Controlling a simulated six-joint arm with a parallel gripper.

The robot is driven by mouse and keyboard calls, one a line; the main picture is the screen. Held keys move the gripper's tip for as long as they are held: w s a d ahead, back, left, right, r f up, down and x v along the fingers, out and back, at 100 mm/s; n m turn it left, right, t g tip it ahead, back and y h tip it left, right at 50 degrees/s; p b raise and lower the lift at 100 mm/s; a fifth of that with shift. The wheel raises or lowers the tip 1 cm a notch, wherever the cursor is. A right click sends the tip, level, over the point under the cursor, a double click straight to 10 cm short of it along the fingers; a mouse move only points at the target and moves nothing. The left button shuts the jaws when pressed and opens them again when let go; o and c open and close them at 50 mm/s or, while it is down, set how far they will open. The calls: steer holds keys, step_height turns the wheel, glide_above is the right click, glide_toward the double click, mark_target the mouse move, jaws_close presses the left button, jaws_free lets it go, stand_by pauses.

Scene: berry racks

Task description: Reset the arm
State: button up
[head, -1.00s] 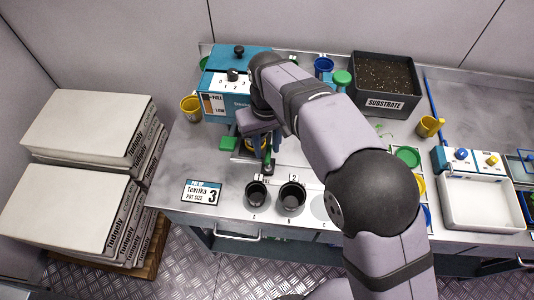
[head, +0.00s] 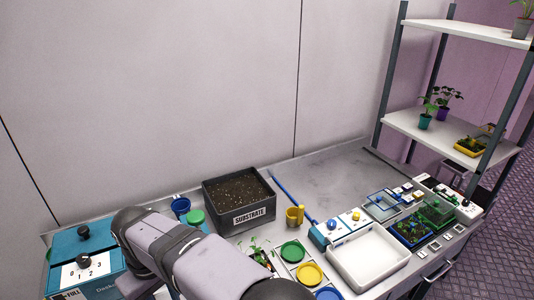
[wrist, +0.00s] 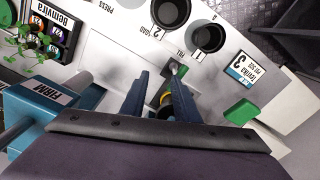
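My gripper (wrist: 158,92) shows in the wrist view with its two dark blue fingers spread apart. It is open, and I see nothing clamped between the fingers.
The wrist view shows two black pots (wrist: 208,37), a pot-size card (wrist: 243,66) and a green block (wrist: 240,112). In the head view stand a teal dispenser (head: 85,245), a substrate box (head: 228,222), a white tray (head: 372,268) and a plant shelf (head: 440,135).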

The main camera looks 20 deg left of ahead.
steer(key=w+d+m, duration=0.3)
steer(key=w+d, duration=0.4)
steer(key=d, duration=0.5)
steer(key=w+d+m, duration=0.3)
steer(key=w+d, duration=0.3)
steer(key=d, duration=0.5)
steer(key=s+d+f+m, duration=0.2)
steer(key=s+d+m, duration=0.1)
steer(key=d, duration=0.9)
steer(key=s+d+f+m, duration=0.2)
steer(key=s+d+m, duration=0.2)
steer(key=d, duration=0.9)
steer(key=shift+s+f+m, duration=0.2)
steer(key=shift+s+m, duration=0.1)
steer(key=shift+s, duration=0.95)
